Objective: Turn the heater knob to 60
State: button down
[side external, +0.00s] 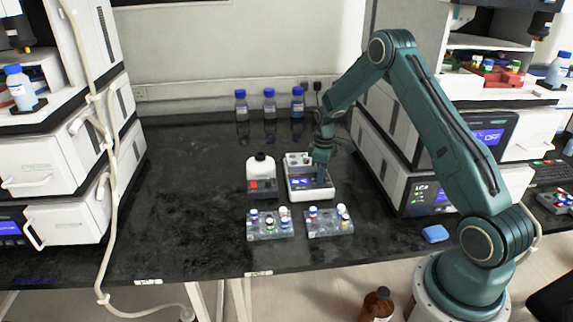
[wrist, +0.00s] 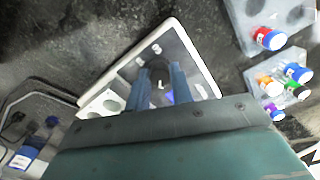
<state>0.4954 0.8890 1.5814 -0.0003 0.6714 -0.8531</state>
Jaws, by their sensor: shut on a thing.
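The heater (side external: 309,194) is a white box with a dark front panel on the black bench, just right of the bench's middle. In the wrist view the heater (wrist: 196,52) lies tilted, with its panel facing the camera. My gripper (side external: 320,182) reaches down over the heater's front right in the side view. In the wrist view my gripper (wrist: 161,78) has its two blue fingers on either side of the dark round knob (wrist: 159,72) and is shut on it. The knob's setting cannot be read. In the side view my gripper hides the knob.
Two vial racks (side external: 270,230) (side external: 329,223) with colored-cap vials stand in front of the heater. A white bottle unit (side external: 261,172) stands at its left. Several blue-capped bottles (side external: 269,103) stand behind. Large instruments (side external: 52,160) flank the bench. The bench's left part is clear.

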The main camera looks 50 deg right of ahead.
jog(key=m, duration=0.4)
jog(key=shift+m, duration=0.4)
jog(key=m, duration=0.3)
jog(key=shift+m, duration=0.3)
jog(key=m, duration=1.2)
jog(key=shift+m, duration=0.3)
jog(key=m, duration=0.4)
jog(key=shift+m, duration=0.3)
jog(key=m, duration=0.4)
jog(key=shift+m, duration=2.3)
